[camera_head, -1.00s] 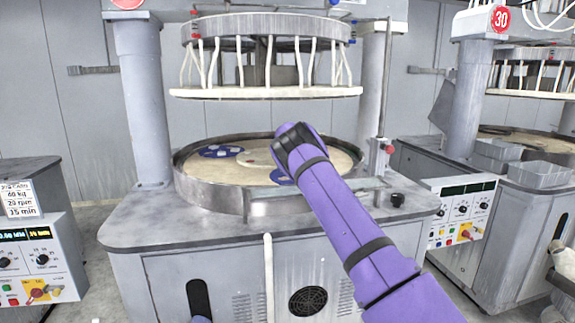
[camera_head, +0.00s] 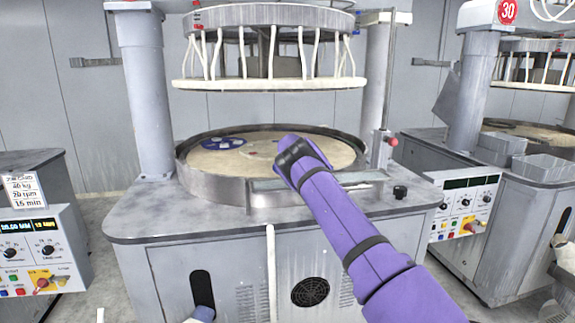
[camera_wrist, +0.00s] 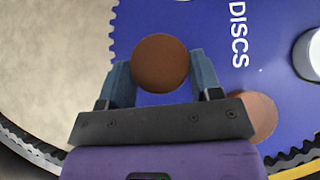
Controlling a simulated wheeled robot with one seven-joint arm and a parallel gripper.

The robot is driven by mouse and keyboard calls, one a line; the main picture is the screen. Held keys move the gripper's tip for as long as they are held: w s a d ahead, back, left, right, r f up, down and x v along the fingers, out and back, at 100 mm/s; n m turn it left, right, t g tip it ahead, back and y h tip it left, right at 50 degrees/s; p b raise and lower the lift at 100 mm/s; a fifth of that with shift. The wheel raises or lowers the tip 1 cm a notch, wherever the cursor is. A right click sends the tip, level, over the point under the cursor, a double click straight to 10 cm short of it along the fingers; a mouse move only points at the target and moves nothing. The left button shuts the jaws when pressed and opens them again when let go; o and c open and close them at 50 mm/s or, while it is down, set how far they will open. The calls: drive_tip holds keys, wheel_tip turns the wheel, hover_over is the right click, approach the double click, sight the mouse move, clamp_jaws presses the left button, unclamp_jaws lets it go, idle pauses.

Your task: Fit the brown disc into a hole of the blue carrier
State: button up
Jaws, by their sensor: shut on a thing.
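The brown disc (camera_wrist: 160,62) is between the two blue-grey fingers of my gripper (camera_wrist: 160,74) in the wrist view; the gripper is shut on it. Disc and fingers are over the blue carrier (camera_wrist: 175,25), which has a toothed edge and white "DISCS" lettering. I cannot tell whether the disc touches the carrier or is over a hole. A paler brown round patch (camera_wrist: 263,116) shows partly behind the gripper's right side; I cannot tell if it is a disc or a hole. In the head view my arm hides the fingers, the disc and this carrier.
A white round thing (camera_wrist: 312,55) is at the wrist view's right edge. Another blue carrier (camera_head: 224,143) lies on the left of the beige platen (camera_head: 215,160). A metal rim (camera_head: 215,187) surrounds the platen. An upper ring with hanging white rods (camera_head: 268,84) is above.

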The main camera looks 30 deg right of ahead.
drive_tip(key=shift+f, duration=0.3)
